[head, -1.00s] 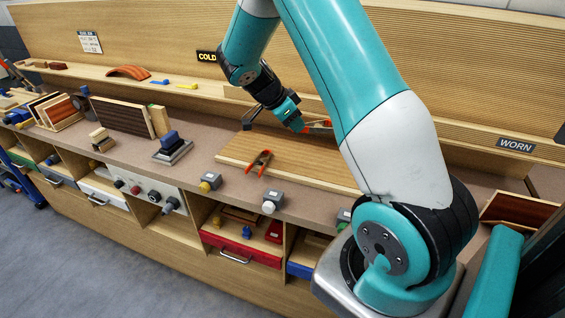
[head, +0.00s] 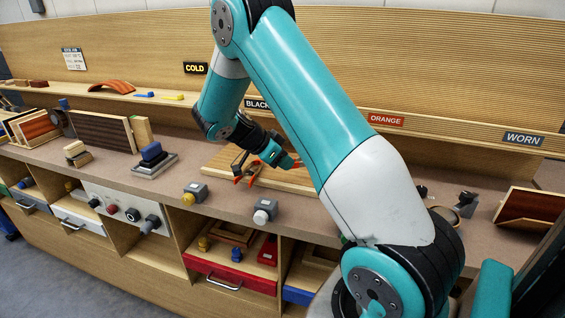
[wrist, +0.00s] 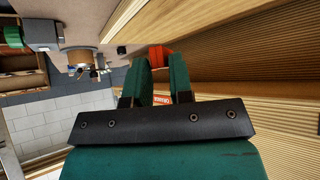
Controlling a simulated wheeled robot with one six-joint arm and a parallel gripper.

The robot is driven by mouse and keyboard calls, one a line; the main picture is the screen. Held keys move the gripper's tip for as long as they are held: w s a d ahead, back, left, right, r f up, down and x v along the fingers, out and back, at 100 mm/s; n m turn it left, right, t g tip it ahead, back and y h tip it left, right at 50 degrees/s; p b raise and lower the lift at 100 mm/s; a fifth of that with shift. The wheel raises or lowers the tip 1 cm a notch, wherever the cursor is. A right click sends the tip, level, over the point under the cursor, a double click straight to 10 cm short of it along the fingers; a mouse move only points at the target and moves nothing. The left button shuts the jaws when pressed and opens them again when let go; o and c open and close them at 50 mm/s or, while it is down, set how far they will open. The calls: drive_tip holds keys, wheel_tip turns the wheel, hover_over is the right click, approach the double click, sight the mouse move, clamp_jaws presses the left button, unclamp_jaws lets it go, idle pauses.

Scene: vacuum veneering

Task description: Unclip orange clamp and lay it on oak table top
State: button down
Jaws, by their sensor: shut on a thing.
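My gripper (head: 283,160) is shut on an orange clamp, low over the light oak board. An orange part of this clamp (head: 297,164) shows just beyond the fingers in the head view, and the clamp also shows at the green fingertips in the wrist view (wrist: 160,52). Most of it is hidden by the fingers and my arm. A second orange-and-black clamp (head: 246,174) sits at the front edge of the oak board (head: 213,158). My upper arm hides the board's right part.
A row of grey switch boxes, one with a yellow knob (head: 195,193) and one with a white knob (head: 265,212), lines the bench front. A block on a metal plate (head: 154,160) is to the left. An ORANGE sign (head: 386,120) and a WORN sign (head: 523,138) mark the back ledge.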

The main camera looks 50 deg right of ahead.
drive_tip(key=shift+a+f+b, duration=0.1)
drive_tip(key=shift+b, duration=0.45)
wheel_tip(320, 180, down, 7)
drive_tip(key=b, duration=0.6)
drive_tip(key=shift+r, duration=0.2)
drive_tip(key=c, duration=0.5)
unclamp_jaws()
drive_tip(key=o, duration=0.5)
